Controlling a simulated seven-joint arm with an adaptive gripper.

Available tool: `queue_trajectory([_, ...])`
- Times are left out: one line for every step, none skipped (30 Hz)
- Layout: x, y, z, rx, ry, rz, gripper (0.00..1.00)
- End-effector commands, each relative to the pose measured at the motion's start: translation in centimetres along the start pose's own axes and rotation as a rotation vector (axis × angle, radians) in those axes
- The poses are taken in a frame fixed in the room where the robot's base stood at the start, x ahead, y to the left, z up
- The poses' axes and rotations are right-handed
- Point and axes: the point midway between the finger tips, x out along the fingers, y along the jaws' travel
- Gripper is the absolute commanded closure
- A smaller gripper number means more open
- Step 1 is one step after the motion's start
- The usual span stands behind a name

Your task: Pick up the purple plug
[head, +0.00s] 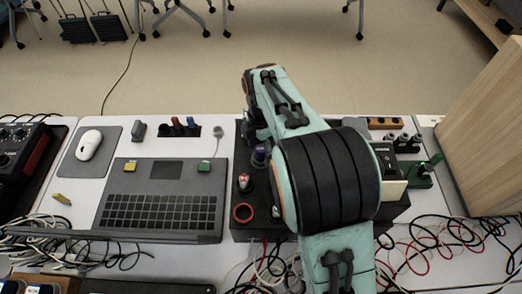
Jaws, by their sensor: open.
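A purple plug (260,155) stands upright on the dark panel box (238,218) in the middle of the table, just left of my arm. My gripper (257,133) is only partly in view below my wrist, close above and behind the purple plug. It is open, but its fingertips are hard to make out. I cannot tell whether it touches the plug. My arm hides much of the box to the right of the plug.
A white-topped plug (245,181) and a red ring (243,213) are nearby on the box. A laptop (160,200) lies left, beside a mouse (88,145). Black and red plugs (177,125) stand behind it. Cables (455,240) clutter the front; a wooden panel (490,130) stands right.

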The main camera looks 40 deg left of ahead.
Motion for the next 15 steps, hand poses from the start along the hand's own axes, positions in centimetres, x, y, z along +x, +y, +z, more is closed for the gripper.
queue_trajectory([0.01, -0.01, 0.0, 0.0, 0.0, 0.0, 0.42])
queue_trajectory([0.0, -0.01, 0.01, 0.0, 0.0, 0.0, 0.42])
queue_trajectory([0.0, -0.01, 0.01, 0.0, 0.0, 0.0, 0.42])
queue_trajectory([-0.01, -0.01, 0.01, 0.0, 0.0, 0.0, 0.42])
queue_trajectory([-0.01, -0.01, 0.01, 0.0, 0.0, 0.0, 0.51])
queue_trajectory([-0.01, -0.01, 0.01, 0.0, 0.0, 0.0, 0.64])
queue_trajectory([-0.02, -0.01, 0.01, 0.0, 0.0, 0.0, 0.73])
queue_trajectory([-0.02, -0.01, 0.01, 0.0, 0.0, 0.0, 0.82])
queue_trajectory([-0.02, -0.01, 0.01, 0.0, 0.0, 0.0, 0.95])
queue_trajectory([-0.02, -0.01, 0.01, 0.0, 0.0, 0.0, 1.0])
queue_trajectory([-0.01, -0.02, 0.01, 0.0, 0.0, 0.0, 1.0])
queue_trajectory([-0.01, -0.02, 0.01, 0.0, 0.0, 0.0, 1.0])
queue_trajectory([0.0, -0.02, 0.01, 0.0, 0.0, 0.0, 1.0])
queue_trajectory([-0.01, -0.02, 0.01, 0.0, 0.0, 0.0, 1.0])
queue_trajectory([0.0, -0.03, 0.01, 0.001, 0.0, -0.001, 1.0])
